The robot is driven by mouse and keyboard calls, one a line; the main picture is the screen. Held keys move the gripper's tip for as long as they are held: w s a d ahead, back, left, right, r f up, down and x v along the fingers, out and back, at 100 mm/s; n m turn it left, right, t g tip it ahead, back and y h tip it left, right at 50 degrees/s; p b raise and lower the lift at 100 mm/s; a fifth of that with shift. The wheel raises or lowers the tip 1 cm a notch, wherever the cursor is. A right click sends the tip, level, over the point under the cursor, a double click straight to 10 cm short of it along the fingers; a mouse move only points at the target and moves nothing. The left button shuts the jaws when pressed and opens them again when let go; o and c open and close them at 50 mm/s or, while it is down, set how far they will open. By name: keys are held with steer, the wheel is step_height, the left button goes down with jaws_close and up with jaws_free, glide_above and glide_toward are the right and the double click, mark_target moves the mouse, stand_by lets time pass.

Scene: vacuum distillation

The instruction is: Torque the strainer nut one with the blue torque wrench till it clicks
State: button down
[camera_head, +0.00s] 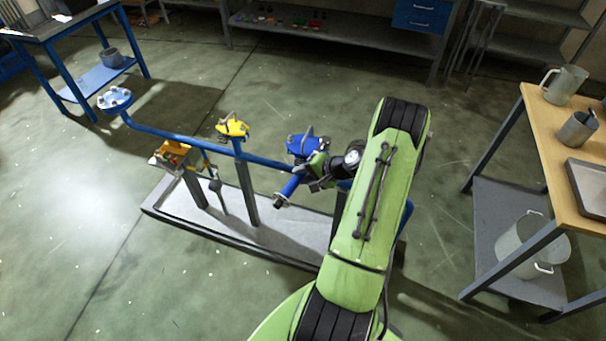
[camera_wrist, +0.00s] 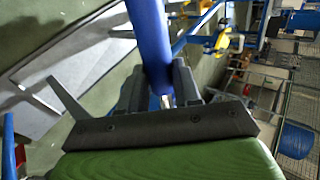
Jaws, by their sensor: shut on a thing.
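My gripper (camera_wrist: 160,95) is shut on a thick blue handle (camera_wrist: 149,40), which I take to be the blue torque wrench. The handle stands between the two dark fingers and runs out of the top of the wrist view. In the head view my gripper (camera_head: 318,181) is beside the right end of the blue pipe (camera_head: 188,141), below a blue handwheel (camera_head: 307,144). A short blue cylinder (camera_head: 291,186) with a grey end slants down-left there. I cannot tell whether it is the wrench or a strainer leg. Strainer nut one cannot be made out.
The pipe stands on grey posts over a low plinth (camera_head: 215,221). A wooden-topped bench (camera_head: 545,130) with metal vessels stands at right. A blue table (camera_head: 66,28) is at upper left.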

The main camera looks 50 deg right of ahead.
steer(key=shift+r, duration=0.2)
steer(key=shift+r+p, duration=2.9)
steer(key=shift+r, duration=1.35)
steer(key=shift+f, duration=0.1)
